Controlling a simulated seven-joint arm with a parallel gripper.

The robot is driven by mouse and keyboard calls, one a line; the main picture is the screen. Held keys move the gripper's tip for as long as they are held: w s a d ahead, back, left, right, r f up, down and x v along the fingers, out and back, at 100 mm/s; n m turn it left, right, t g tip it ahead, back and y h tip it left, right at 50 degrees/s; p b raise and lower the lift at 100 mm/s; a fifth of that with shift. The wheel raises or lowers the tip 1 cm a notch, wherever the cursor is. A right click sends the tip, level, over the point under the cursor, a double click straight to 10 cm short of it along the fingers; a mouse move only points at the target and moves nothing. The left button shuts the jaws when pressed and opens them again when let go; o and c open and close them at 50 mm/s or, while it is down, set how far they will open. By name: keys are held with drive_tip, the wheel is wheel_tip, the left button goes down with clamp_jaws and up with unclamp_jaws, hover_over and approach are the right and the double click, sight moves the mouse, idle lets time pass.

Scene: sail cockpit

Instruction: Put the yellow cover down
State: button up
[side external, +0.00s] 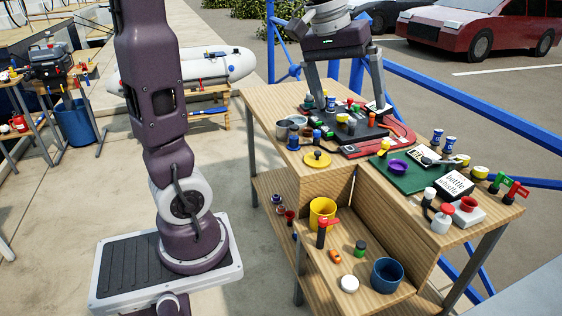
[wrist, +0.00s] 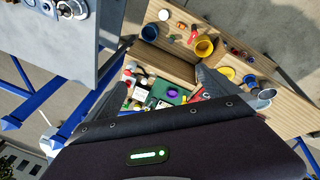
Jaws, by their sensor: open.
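The yellow cover (side external: 316,158), a flat round disc with a small dark knob on top, lies on the upper wooden tabletop near its left front edge. In the wrist view a yellow round thing right of the fingers looks like the cover (wrist: 228,73). My gripper (side external: 347,92) is open, with nothing seen between its fingers. It points down over the back part of the table, behind and above the cover and apart from it. Its two dark fingers (wrist: 163,77) spread wide in the wrist view.
A yellow bucket (side external: 322,205) and a blue cup (side external: 387,275) stand on the lower front shelf. A dark tray with small items and a red horseshoe-shaped piece (side external: 400,133) are below my gripper. A green mat (side external: 405,177) and white boxes crowd the right. A blue rail runs behind.

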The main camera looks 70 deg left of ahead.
drive_tip(key=s+d+f+m, duration=0.1)
drive_tip(key=s+d+m, duration=0.1)
drive_tip(key=s, duration=0.3)
drive_tip(key=s+d+f+m+t, duration=0.1)
drive_tip(key=s+d+f+m, duration=0.1)
drive_tip(key=s+d, duration=0.3)
drive_tip(key=s+d+f+m, duration=0.2)
drive_tip(key=s+d+m, duration=0.1)
drive_tip(key=s, duration=0.4)
drive_tip(key=shift+s+d+f+t+y, duration=0.15)
drive_tip(key=shift+s+f+t+y, duration=0.1)
drive_tip(key=shift+t+y, duration=0.15)
